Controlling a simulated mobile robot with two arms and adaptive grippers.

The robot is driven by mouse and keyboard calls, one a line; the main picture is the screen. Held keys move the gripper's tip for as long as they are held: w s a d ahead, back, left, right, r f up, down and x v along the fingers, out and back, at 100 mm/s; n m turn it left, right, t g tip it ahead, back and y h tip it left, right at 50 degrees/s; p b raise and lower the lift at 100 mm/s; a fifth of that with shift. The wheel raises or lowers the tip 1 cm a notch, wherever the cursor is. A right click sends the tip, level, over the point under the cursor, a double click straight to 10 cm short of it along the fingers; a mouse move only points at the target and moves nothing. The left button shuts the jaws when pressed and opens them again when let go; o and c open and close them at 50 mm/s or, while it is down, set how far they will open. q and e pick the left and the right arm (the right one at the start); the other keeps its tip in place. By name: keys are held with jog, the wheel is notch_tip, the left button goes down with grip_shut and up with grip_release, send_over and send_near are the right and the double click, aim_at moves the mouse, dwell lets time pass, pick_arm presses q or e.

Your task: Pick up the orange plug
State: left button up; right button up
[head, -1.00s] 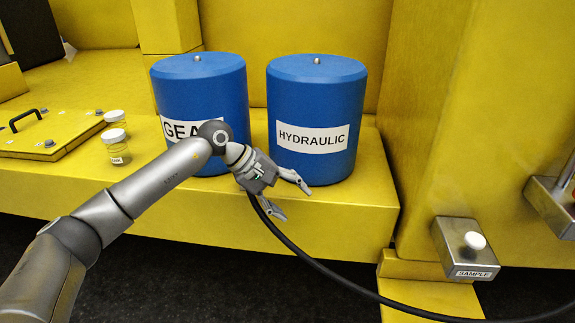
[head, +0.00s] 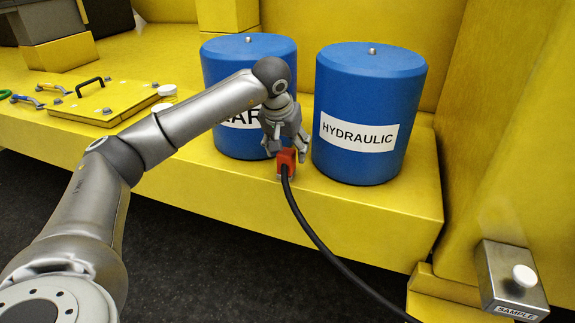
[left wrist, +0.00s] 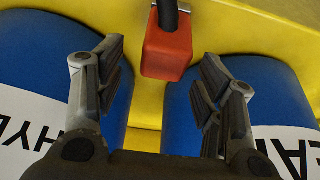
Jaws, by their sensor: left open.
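The orange plug (head: 286,161) sits at the yellow ledge between the two blue drums, with a black cable (head: 314,236) running from it down to the right. In the left wrist view the plug (left wrist: 167,52) lies at the top centre, beyond the fingertips and in line with the gap. My left gripper (head: 284,143) is just above and behind the plug in the head view. It is open, with its two fingers apart in the left wrist view (left wrist: 160,75) and nothing between them. Whether a finger touches the plug cannot be told. My right gripper is not in view.
The gear drum (head: 240,60), partly hidden by my arm, and the hydraulic drum (head: 368,85) stand close on either side of the gripper. A yellow lid with a black handle (head: 90,82) lies left. A metal sample box (head: 512,278) is at lower right.

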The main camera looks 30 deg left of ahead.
aim_at(288, 161)
pick_arm(q)
jog(key=shift+w+a+f, duration=0.1)
jog(key=shift+f, duration=0.45)
jog(key=x, duration=0.1)
jog(key=p+x, duration=0.1)
jog(key=x, duration=0.3)
jog(key=shift+s+f, duration=0.1)
jog(key=shift+s, duration=0.2)
jog(key=c, duration=1.4)
grip_shut()
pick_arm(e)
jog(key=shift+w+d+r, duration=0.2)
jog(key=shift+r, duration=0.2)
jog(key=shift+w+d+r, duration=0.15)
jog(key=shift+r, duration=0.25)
pick_arm(q)
jog(key=shift+r, duration=0.2)
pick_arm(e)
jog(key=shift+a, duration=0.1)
